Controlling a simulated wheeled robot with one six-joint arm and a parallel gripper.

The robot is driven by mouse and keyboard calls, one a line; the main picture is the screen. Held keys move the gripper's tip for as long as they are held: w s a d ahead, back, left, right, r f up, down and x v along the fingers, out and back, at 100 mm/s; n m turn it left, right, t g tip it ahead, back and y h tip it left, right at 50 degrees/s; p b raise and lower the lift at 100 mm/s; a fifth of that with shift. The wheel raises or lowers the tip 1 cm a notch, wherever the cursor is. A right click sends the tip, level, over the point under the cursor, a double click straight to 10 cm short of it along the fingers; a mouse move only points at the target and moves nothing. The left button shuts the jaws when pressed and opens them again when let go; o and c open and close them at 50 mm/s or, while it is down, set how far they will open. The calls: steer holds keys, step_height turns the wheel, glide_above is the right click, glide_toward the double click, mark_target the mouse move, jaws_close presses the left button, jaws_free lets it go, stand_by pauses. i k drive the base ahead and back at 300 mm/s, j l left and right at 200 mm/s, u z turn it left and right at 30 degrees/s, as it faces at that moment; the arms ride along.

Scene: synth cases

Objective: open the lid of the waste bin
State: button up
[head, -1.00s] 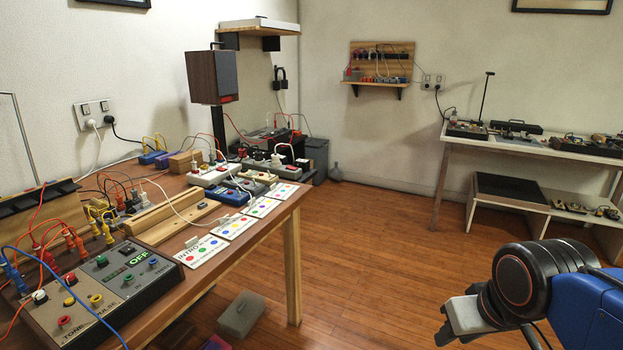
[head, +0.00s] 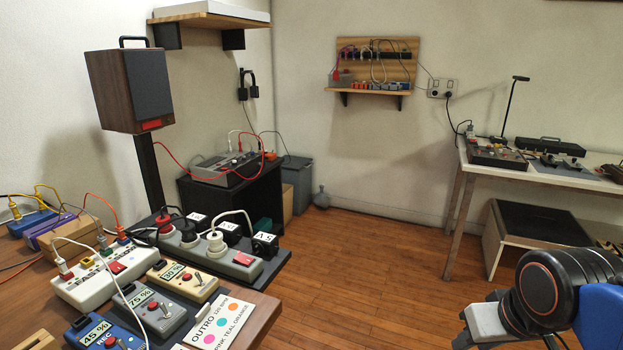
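A grey waste bin (head: 298,187) stands on the floor in the far corner, right of a black cabinet. It is small in the head view and its left side is partly hidden. Its top looks flat and covered, so the lid (head: 293,162) appears shut. My gripper (head: 474,334) is at the lower right, where a light grey and dark end shows in front of the black joint of my arm. It is far from the bin and touches nothing visible. Its fingers cannot be made out clearly.
A wooden workbench (head: 262,312) with several boxes and cables fills the lower left. The black cabinet (head: 225,205) stands beside the bin. A grey flask-like vessel (head: 321,198) sits right of the bin. A white table (head: 470,168) stands at right. The wooden floor (head: 370,270) between is clear.

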mark_target(297, 164)
steer(key=i, duration=1.85)
steer(key=i+u, duration=0.1)
steer(key=i, duration=0.8)
steer(key=i+l+u, duration=0.1)
steer(key=i, duration=0.8)
steer(key=i+l+u, duration=0.2)
steer(key=i, duration=0.3)
